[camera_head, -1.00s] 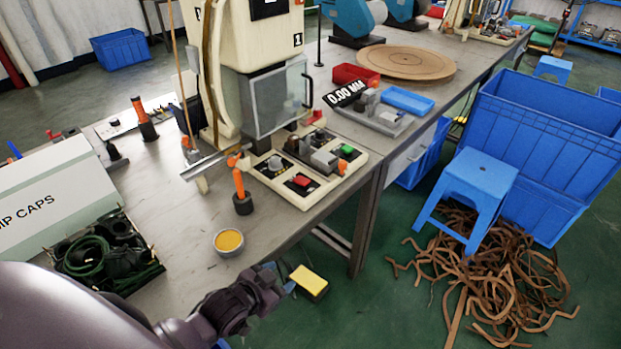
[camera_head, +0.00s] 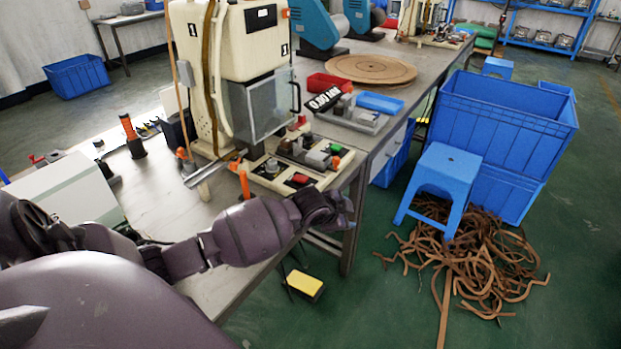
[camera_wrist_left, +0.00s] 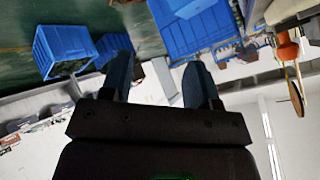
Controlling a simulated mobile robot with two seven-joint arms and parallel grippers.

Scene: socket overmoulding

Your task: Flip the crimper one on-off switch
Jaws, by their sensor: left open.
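Crimper one (camera_head: 232,38) is the cream machine marked "1" on the bench in the head view, upright with a clear guard. Its control panel (camera_head: 262,178) lies at its foot, near the bench's front edge, with a red button (camera_head: 299,179), a green button (camera_head: 336,149) and grey and black controls. I cannot tell which control is the on-off switch. My left gripper (camera_head: 347,207) is to the right of and in front of the panel, past the bench edge, touching nothing that I can see. In the left wrist view its two fingers (camera_wrist_left: 158,75) are apart and empty. My right gripper is not in view.
A blue stool (camera_head: 440,180), large blue crates (camera_head: 510,125) and a brown heap of strips (camera_head: 475,260) are on the floor. An orange-handled tool (camera_head: 243,183) stands beside the panel.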

